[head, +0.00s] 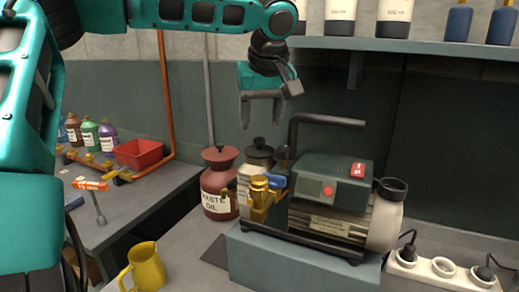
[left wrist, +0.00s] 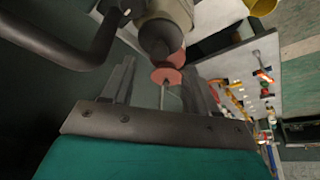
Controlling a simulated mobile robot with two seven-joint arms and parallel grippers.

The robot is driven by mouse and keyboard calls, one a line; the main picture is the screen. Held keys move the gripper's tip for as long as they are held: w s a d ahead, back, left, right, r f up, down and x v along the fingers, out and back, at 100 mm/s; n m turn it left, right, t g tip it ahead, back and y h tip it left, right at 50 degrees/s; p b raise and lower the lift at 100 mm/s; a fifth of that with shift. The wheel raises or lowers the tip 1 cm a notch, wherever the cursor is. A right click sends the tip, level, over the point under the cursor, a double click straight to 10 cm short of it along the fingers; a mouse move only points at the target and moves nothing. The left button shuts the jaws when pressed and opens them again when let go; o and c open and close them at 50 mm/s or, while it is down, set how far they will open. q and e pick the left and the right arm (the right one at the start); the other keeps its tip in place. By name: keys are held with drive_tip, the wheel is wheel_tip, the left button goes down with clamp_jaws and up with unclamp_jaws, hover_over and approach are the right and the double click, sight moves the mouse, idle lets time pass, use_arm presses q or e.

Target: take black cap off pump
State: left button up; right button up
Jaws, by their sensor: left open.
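The pump (head: 330,205) is a dark grey-green and cream unit with a black carry handle (head: 293,135). It stands on a grey-blue block. A small dark upright part (head: 283,158) shows between the handle and the brass fittings, and a black ring-like piece (head: 392,189) tops its right end; I cannot tell which is the black cap. In the left wrist view my left gripper (left wrist: 158,92) shows spread fingers with nothing held. My right gripper is not in view.
A red waste oil can (head: 215,190) stands left of the pump and a yellow jug (head: 145,268) in front. Brass fittings with a blue lever (head: 270,185) sit at its left. A power strip (head: 443,270) lies right. A shelf (head: 430,47) with bottles hangs above.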

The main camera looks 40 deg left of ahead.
sight(260, 138)
use_arm(q)
drive_tip(key=x, duration=0.5)
drive_tip(key=shift+w, duration=0.15)
drive_tip(key=shift+c, duration=0.3)
clamp_jaws()
